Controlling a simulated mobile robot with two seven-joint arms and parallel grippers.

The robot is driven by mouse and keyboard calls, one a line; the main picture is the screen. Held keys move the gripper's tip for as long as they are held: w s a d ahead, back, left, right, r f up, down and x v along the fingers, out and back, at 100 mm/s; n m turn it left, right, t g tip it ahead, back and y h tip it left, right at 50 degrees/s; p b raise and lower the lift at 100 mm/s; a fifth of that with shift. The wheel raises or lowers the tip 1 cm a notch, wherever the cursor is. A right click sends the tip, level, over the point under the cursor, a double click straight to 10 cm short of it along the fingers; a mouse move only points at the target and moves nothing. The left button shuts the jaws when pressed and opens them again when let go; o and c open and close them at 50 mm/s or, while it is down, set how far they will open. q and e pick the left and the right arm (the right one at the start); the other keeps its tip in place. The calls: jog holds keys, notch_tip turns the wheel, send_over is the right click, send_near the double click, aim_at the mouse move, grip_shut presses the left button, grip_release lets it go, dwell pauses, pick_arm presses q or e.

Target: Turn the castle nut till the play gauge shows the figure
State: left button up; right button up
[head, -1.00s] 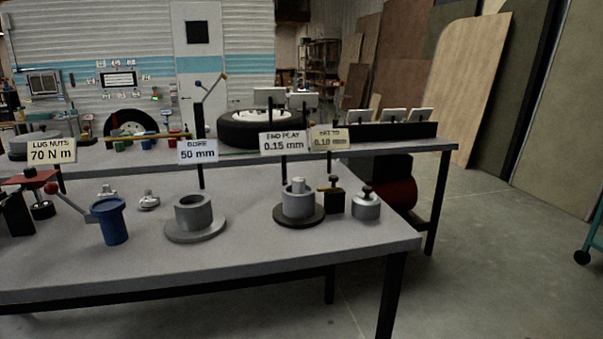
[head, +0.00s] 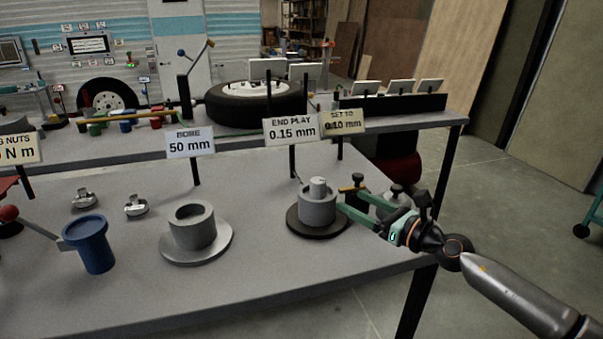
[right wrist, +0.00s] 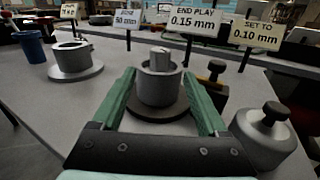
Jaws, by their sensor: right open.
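The hub with the nut end on top (head: 317,203) is a grey cylinder on a dark round base near the right edge of the bench. Its lighter centre piece (right wrist: 161,57) shows in the right wrist view; castle slots are too small to make out. A sign behind reads END PLAY 0.15 mm (head: 292,129). Another sign reads SET TO 0.10 mm (head: 344,121). My right gripper (head: 353,202) is open, to the right of the hub; in the right wrist view its green fingers (right wrist: 163,100) lie to either side of the hub, apart. My left gripper is not in view.
A grey ring on a plate (head: 194,235), a blue cup (head: 90,245) and small metal parts (head: 136,204) stand left. The front middle of the bench is bare.

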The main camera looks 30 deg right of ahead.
aim_at(323, 185)
jog(key=shift+p+x, duration=0.75)
jog(key=shift+x, duration=5.5)
jog(key=shift+c, duration=0.2)
grip_shut()
